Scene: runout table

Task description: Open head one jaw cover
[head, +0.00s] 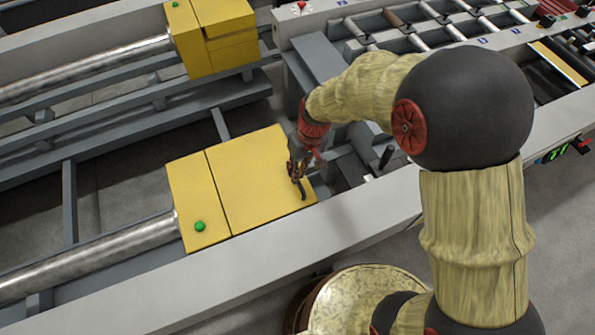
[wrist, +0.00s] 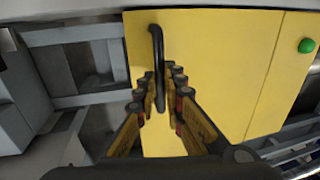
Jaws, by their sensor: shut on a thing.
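A yellow jaw cover (head: 250,185) lies closed on the near machine head, with a green button (head: 199,226) on the yellow part to its left. The cover also fills the middle of the wrist view (wrist: 215,75). A dark bar handle (wrist: 155,45) stands on the cover near its edge; its end also shows in the head view (head: 302,192). My gripper (wrist: 160,90) is shut on the handle, with a finger on each side of it. The fingers hide part of the handle. In the head view, my gripper (head: 300,168) is over the cover's right side.
A second yellow head (head: 215,35) with a green button stands at the back. A black lever (head: 386,157) stands to the right of my gripper. A long light rail (head: 240,255) runs along the near side. Rollers and racks lie at upper right.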

